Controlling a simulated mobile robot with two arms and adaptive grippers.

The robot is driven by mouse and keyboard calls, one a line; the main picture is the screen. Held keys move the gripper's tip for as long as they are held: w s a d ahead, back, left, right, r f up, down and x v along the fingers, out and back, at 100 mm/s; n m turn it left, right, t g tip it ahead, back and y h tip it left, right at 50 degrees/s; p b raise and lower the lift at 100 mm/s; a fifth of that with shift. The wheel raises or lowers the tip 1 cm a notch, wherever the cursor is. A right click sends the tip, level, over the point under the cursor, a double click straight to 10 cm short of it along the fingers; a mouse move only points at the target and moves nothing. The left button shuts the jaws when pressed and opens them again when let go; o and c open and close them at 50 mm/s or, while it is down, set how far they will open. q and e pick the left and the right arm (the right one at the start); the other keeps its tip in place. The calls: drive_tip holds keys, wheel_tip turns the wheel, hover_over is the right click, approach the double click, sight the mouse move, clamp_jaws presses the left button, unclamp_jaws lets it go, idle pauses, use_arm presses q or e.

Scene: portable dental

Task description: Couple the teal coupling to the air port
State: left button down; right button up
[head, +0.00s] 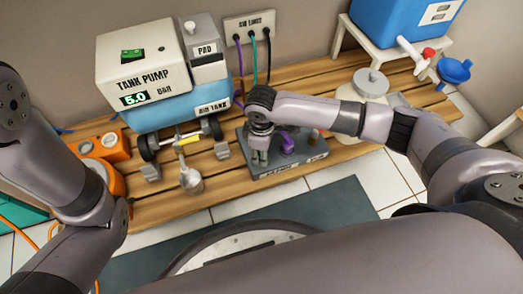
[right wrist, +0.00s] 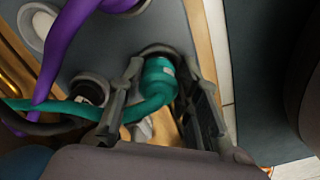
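The teal coupling (right wrist: 160,80) with its teal hose (right wrist: 80,106) is in the right wrist view, at the edge of a grey block. My right gripper (right wrist: 163,72) has one finger on each side of it, with narrow gaps apparent. In the head view my right gripper (head: 259,158) points down at the left end of the grey block (head: 290,168) and hides the coupling. A purple coupling (head: 287,143) stands on the block. I cannot make out which fitting is the air port. My left gripper is not in view; only my left arm shows.
The tank pump (head: 143,65) and blue air tank (head: 175,108) stand behind left. Purple, teal and black hoses hang from a wall plate (head: 250,27). Orange parts (head: 100,147) stand left, a pale round container (head: 370,83) right. A dark hose end (right wrist: 90,90) lies beside the teal hose.

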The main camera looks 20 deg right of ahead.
drive_tip(key=o, duration=0.4)
drive_tip(key=shift+r, duration=0.1)
wheel_tip(320, 180, up, 12)
idle(0.5)
